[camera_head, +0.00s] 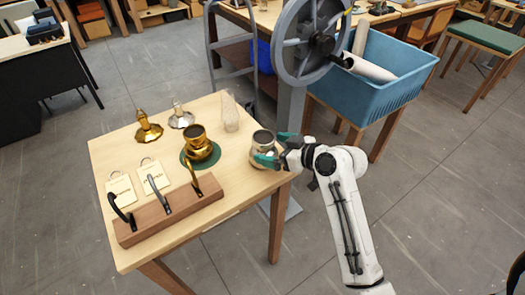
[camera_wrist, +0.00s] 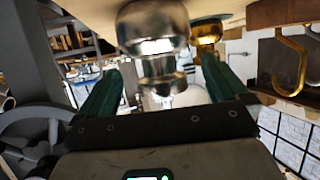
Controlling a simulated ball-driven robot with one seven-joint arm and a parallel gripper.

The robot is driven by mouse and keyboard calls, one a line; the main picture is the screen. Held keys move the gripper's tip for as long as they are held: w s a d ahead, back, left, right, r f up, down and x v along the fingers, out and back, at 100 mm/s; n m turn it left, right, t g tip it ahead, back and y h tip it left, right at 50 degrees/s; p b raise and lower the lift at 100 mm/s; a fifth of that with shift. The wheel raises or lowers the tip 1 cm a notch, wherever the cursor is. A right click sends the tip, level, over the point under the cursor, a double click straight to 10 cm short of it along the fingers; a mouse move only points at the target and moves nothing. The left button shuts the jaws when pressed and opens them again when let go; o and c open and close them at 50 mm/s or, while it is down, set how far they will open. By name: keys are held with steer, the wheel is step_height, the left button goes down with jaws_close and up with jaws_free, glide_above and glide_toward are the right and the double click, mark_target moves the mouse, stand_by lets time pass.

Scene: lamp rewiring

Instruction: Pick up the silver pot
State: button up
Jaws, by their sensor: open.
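The silver pot (camera_head: 263,142) stands upright near the right edge of the wooden table (camera_head: 225,118). My gripper (camera_head: 272,149) is low at the table's right edge, its green fingers open on either side of the pot. In the wrist view, which looks upside down, the silver pot (camera_wrist: 152,30) sits between the two green fingers of my gripper (camera_wrist: 160,72). A gap shows on both sides there, and I cannot tell whether either finger touches it. The pot's lower part is partly hidden by a finger in the head view.
A gold pot (camera_head: 199,148) stands on a green mat to the left. A clear glass-like piece (camera_head: 230,113), gold (camera_head: 147,127) and silver (camera_head: 180,115) fittings, tags and a hook rack (camera_head: 170,210) share the table. A grey wheel stand (camera_head: 290,105) and blue bin (camera_head: 385,75) are behind.

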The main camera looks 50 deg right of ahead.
steer(key=p+x, duration=0.1)
steer(key=x, duration=0.3)
steer(key=shift+w, duration=0.2)
steer(key=c, duration=1.1)
